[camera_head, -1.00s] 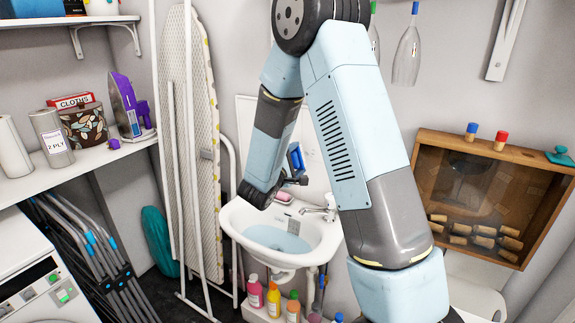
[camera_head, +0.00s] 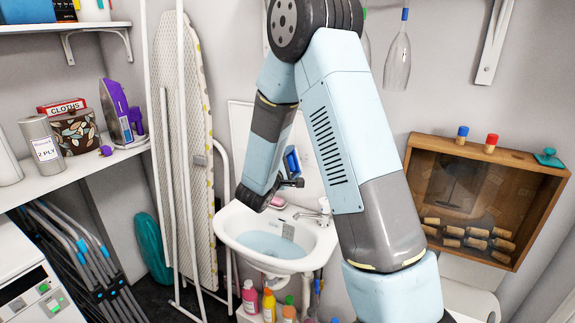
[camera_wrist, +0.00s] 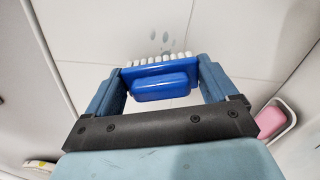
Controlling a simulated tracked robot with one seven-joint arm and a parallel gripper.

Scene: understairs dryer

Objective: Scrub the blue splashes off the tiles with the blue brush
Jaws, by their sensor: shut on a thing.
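The blue brush (camera_wrist: 160,82) with white bristles is clamped between the two fingers of my gripper (camera_wrist: 163,72) in the wrist view. Its bristles face the pale tiles (camera_wrist: 240,40). A few faint grey-blue splash marks (camera_wrist: 165,37) show on the tile just beyond the bristles. I cannot tell whether the bristles touch the tile. In the head view the brush (camera_head: 292,160) is partly visible beside my gripper (camera_head: 290,178), above the sink and near the wall; my arm hides part of the tiles.
The white sink (camera_head: 230,226) with its tap (camera_head: 324,210) lies below my gripper. A pink soap (camera_wrist: 270,120) sits in a dish at the right. An ironing board (camera_head: 190,130) stands left; a wooden cork case (camera_head: 480,200) hangs right. Bottles (camera_head: 268,303) stand under the sink.

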